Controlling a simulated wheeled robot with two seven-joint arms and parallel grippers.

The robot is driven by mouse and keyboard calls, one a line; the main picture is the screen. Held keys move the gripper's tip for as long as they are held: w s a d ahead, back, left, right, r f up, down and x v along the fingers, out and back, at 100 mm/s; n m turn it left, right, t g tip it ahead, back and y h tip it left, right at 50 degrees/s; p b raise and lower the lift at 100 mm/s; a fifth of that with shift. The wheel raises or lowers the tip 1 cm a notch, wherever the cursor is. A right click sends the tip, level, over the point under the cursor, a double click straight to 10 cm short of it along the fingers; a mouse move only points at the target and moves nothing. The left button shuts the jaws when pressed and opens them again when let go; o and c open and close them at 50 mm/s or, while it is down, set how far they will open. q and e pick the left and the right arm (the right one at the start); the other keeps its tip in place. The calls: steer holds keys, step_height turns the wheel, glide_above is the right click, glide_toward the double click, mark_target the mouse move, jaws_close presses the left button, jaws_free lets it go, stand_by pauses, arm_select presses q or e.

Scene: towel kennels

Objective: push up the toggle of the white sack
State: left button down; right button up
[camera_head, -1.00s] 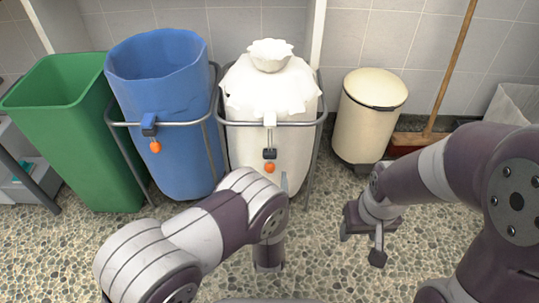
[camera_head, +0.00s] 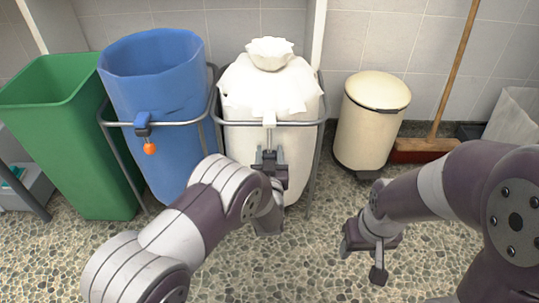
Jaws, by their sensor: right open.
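The white sack (camera_head: 245,90) hangs in a metal frame, its gathered top tied in a tuft. A pale cord (camera_head: 270,122) hangs down its front. My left gripper (camera_head: 269,157) is at the sack's front, just below the frame's rail, at the lower end of the cord. Its dark fingers cover the place of the toggle, and the orange bead is hidden. I cannot tell whether the fingers are closed on the toggle. My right gripper (camera_head: 362,262) is open and empty, low over the floor to the right.
A blue sack (camera_head: 155,85) with its own toggle and orange bead (camera_head: 150,149) stands left of the white one. A green bin (camera_head: 65,140) is further left. A cream pedal bin (camera_head: 368,125) and a broom (camera_head: 425,150) are at right.

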mark_target(270, 153)
arm_select(q)
step_height(270, 153, up, 8)
steer(key=p, duration=0.8)
steer(key=shift+r, duration=0.25)
steer(key=shift+f, duration=0.1)
steer(key=c, duration=0.6)
jaws_free()
steer(key=shift+s, duration=0.2)
steer(key=s+p, duration=0.5)
steer(key=s, duration=0.7)
steer(key=shift+s+p, duration=0.2)
steer(key=shift+p, duration=0.1)
